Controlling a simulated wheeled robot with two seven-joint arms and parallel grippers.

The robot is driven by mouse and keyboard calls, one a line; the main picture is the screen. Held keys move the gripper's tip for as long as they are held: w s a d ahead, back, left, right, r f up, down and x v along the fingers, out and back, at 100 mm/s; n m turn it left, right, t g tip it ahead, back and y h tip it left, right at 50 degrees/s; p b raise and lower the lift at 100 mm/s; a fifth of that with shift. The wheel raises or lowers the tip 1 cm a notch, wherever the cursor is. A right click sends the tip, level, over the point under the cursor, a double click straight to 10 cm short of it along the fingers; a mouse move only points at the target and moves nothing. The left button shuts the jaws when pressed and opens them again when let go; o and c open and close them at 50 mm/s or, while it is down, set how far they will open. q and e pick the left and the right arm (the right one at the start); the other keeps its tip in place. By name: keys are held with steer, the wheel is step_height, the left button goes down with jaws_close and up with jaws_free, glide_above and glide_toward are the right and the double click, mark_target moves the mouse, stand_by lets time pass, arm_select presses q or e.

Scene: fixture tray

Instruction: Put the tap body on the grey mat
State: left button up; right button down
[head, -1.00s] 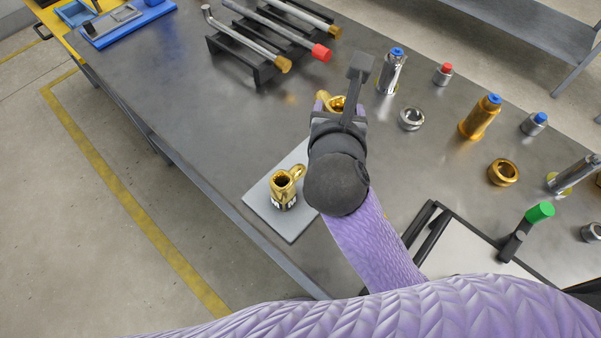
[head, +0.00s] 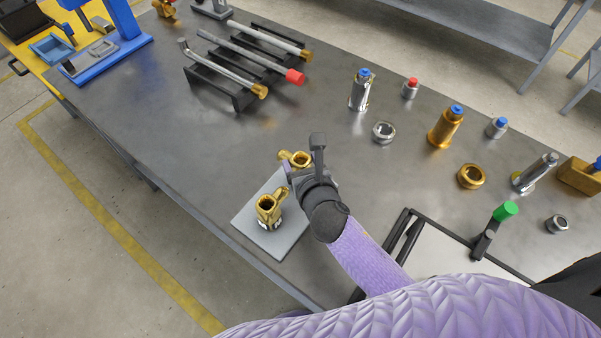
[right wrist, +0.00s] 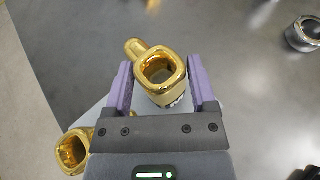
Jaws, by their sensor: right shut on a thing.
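A gold tap body (head: 299,160) is held in my right gripper (head: 303,172), at the far corner of the grey mat (head: 284,241). In the right wrist view the purple jaws of my right gripper (right wrist: 162,88) stand either side of the held tap body (right wrist: 160,72), whose opening faces the camera. Part of the mat shows beneath it, but I cannot tell whether they touch. A second gold tap body (head: 268,208) stands upright on the mat, left of the gripper; it also shows in the right wrist view (right wrist: 73,150). My left gripper is out of view.
A rack with several rods (head: 230,83) lies at the back left. Chrome and gold cartridges and rings, such as a gold ring (head: 471,177), stand on the right. A green-topped tool (head: 504,212) is near a black-framed panel. Table left of the mat is clear.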

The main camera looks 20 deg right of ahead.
steer(key=shift+f, duration=0.95)
steer(key=shift+r, duration=0.25)
steer(key=shift+f, duration=0.2)
steer(key=shift+c, duration=0.7)
jaws_free()
steer(key=shift+o, duration=0.7)
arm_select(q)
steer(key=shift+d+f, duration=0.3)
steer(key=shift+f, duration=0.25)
arm_select(e)
steer(key=shift+r, duration=0.3)
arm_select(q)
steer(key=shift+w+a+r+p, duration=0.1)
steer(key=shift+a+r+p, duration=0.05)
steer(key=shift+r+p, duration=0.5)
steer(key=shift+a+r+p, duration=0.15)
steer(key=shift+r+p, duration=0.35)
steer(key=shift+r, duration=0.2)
arm_select(e)
steer(key=v, duration=1.2)
